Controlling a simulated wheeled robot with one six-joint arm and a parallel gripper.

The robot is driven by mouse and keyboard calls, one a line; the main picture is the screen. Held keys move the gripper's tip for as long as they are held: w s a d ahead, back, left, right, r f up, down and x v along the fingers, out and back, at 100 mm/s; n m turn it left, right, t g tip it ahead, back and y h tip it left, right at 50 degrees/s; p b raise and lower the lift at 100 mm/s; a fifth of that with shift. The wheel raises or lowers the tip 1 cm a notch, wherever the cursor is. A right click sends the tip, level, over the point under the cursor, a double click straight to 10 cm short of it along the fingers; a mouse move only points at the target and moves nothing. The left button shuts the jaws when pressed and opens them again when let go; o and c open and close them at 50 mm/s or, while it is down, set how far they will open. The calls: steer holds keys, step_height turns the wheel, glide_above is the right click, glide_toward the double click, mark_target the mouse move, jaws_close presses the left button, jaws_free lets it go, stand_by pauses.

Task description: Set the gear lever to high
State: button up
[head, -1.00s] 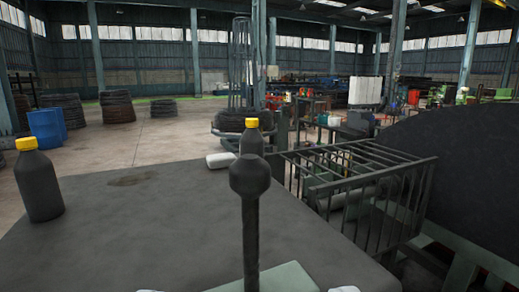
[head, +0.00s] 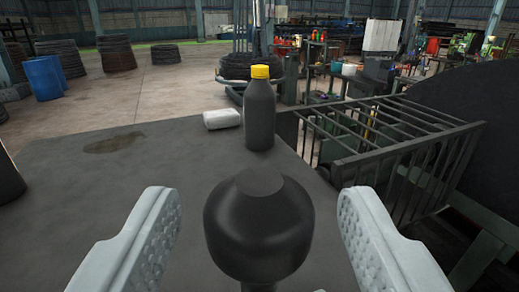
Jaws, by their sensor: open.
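The gear lever's black knob (head: 259,225) stands large in the lower middle of the head view. Its shaft is mostly hidden below the knob, and its base is out of sight. My gripper (head: 260,225) is open, with one pale textured finger left of the knob and the other right of it. A gap shows between each finger and the knob, so neither appears to touch it. No marking for high or low is visible.
A dark bottle with a yellow cap (head: 260,112) stands on the grey surface (head: 100,220) beyond the knob. Another dark object (head: 8,178) is cut off at the left edge. A barred metal rack (head: 400,150) is at the right.

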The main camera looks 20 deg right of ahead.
steer(key=shift+x, duration=1.1)
jaws_close()
